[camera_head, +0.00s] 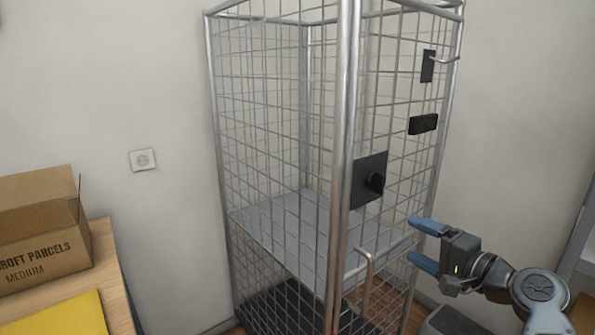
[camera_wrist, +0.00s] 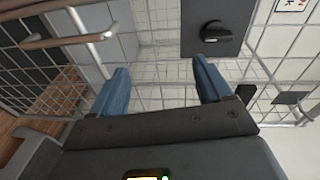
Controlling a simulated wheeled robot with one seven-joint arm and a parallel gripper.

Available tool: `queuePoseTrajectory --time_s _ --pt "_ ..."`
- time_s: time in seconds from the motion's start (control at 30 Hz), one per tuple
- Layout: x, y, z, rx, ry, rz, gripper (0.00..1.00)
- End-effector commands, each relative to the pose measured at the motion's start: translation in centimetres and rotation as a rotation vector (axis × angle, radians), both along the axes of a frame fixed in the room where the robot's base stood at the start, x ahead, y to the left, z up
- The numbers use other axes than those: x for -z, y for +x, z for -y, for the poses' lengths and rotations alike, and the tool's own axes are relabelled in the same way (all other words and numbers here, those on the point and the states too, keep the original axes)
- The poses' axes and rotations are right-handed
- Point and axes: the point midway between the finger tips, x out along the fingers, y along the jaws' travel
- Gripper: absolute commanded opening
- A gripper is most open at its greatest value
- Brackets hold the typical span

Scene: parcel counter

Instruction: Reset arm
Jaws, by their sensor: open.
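My gripper (camera_head: 426,244) is at the lower right in the head view, in front of the wire cage's door side. Its two blue fingers are apart, with nothing between them. In the wrist view my gripper (camera_wrist: 160,85) also shows open and empty, with mesh beyond the fingers. The wire cage (camera_head: 347,120) stands upright against the wall. A dark plate with a black knob (camera_head: 376,183) is on its mesh, above and left of the fingers. The knob (camera_wrist: 215,33) shows above the right finger in the wrist view.
A metal bar handle (camera_head: 367,262) sits low on the cage, left of my gripper. Inside the cage is a grey shelf (camera_head: 290,235). A cardboard box (camera_head: 40,262) and a yellow envelope (camera_head: 60,316) rest on a wooden table (camera_head: 112,275) at the left.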

Motion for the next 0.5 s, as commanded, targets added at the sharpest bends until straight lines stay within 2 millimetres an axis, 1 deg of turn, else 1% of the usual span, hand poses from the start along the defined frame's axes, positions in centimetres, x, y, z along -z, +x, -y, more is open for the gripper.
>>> queuePoseTrajectory --time_s 0.03,0.1,0.17,0.2,0.27,0.3,0.37,0.4,0.47,0.5 --pt "2.8 -1.7 -0.1 0.030 -0.041 -0.022 0.78" --pt "5.9 -3.9 0.0 0.074 -0.106 -0.038 0.78" --pt "8.2 -5.8 0.0 0.107 -0.164 -0.048 0.78" --pt "9.6 -7.2 0.0 0.127 -0.203 -0.055 0.78" --pt "11.5 -9.4 0.1 0.156 -0.264 -0.063 0.78" --pt "12.8 -10.9 0.1 0.171 -0.304 -0.068 0.78" --pt "14.3 -13.3 0.1 0.193 -0.367 -0.073 0.78" --pt "15.3 -14.9 0.1 0.206 -0.408 -0.075 0.78" --pt "16.5 -17.3 0.1 0.223 -0.472 -0.077 0.78" --pt "17.1 -19.0 0.1 0.232 -0.514 -0.076 0.78"
